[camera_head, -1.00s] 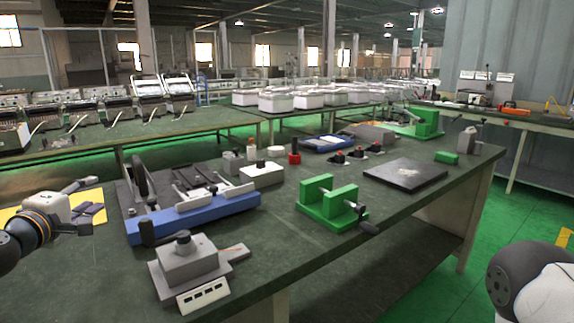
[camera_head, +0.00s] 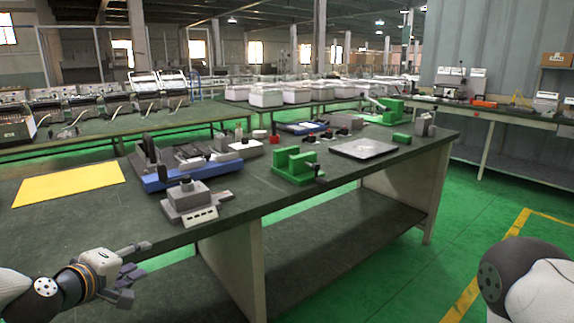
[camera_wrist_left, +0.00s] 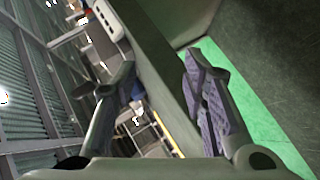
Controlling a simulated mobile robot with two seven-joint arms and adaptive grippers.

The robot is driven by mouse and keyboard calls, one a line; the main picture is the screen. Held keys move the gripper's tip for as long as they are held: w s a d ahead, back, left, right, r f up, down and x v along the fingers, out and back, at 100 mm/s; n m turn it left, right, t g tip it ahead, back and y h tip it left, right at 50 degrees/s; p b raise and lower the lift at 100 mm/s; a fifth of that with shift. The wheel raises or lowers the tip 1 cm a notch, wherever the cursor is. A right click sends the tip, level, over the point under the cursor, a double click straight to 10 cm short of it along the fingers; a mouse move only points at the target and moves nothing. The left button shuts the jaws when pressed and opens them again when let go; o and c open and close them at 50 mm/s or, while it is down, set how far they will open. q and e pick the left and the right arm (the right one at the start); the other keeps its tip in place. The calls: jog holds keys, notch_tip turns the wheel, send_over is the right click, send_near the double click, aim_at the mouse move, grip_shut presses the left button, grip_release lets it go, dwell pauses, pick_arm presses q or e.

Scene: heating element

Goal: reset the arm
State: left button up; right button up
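My left gripper (camera_head: 134,272) is at the lower left of the head view, in front of the bench's near edge, fingers spread and nothing between them. In the left wrist view the two fingers of my left gripper (camera_wrist_left: 160,70) also stand apart, with the bench edge seen between them. A dark part of my right arm shows at the lower right of the head view; the right gripper is out of view.
The workbench (camera_head: 80,220) carries a yellow sheet (camera_head: 68,183), a blue-based fixture (camera_head: 200,174), a grey block device (camera_head: 188,197), a green vise (camera_head: 297,166) and a dark plate (camera_head: 363,148). Open green floor (camera_head: 455,220) lies to the right.

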pick_arm(q)
jog(key=s+d+f+m+g+h, duration=0.1)
jog(key=s+d+f+m+g, duration=0.25)
jog(key=s+d+f, duration=0.45)
jog(key=s+d+f+m+g, duration=0.3)
jog(key=s+d+f+g, duration=0.15)
jog(key=s+f, duration=0.7)
jog(key=s+a+f+m+g+y, duration=0.1)
jog(key=s+f+m+g, duration=0.1)
jog(key=s, duration=1.1)
jog(key=s+a+f+m+g+y, duration=0.1)
jog(key=s+m+g, duration=0.3)
jog(key=s, duration=0.8)
jog(key=shift+s+f+g, duration=0.4)
